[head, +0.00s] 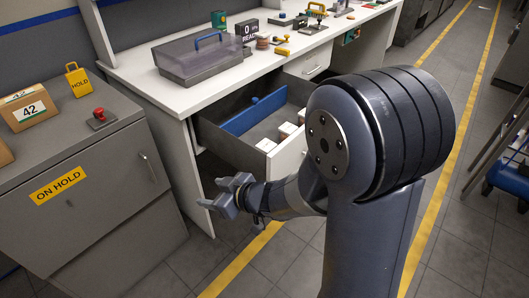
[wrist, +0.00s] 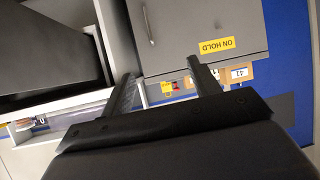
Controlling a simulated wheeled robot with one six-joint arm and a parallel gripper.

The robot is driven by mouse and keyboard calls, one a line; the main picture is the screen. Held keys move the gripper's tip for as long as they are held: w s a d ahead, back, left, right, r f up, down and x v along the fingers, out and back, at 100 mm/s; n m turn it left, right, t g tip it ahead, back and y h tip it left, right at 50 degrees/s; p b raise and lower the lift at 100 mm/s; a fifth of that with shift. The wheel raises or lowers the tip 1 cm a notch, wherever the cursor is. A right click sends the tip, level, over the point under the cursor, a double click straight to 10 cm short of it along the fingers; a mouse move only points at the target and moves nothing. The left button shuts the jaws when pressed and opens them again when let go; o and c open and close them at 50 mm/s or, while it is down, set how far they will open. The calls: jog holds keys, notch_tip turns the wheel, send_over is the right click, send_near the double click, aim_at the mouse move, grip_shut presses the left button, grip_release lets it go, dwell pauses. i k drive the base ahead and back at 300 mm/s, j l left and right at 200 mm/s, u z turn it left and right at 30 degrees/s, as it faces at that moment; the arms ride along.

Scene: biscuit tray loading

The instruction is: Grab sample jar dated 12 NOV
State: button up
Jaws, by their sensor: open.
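The open drawer (head: 225,139) of the white desk holds several white-topped items (head: 266,145), which may be the sample jars. They sit to the right of a blue divider (head: 253,109). No date can be read on them, so I cannot tell which is 12 NOV. My gripper (head: 222,193) is open and empty, in front of and below the drawer, left of its front panel. In the wrist view my open fingers (wrist: 160,68) have nothing between them, and no jar is recognisable there.
The grey ON HOLD cabinet (head: 95,185) stands at left, bearing cartons (head: 27,107), a yellow HOLD tag (head: 77,80) and a red button (head: 99,115). A lidded grey case (head: 197,58) sits on the desk (head: 135,62). Floor is clear in front.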

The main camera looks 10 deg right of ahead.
aim_at(266, 145)
jog(key=i+l+u, duration=0.35)
jog(key=l, duration=0.3)
jog(key=i+l+u, duration=0.4)
jog(key=l, duration=0.3)
jog(key=i+l+u, duration=0.15)
jog(key=l+u, duration=0.2)
jog(key=l, duration=0.45)
jog(key=i+l+u, duration=0.1)
jog(key=l+u, duration=0.25)
jog(key=l, duration=0.45)
jog(key=l+u, duration=0.4)
jog(key=l, duration=0.45)
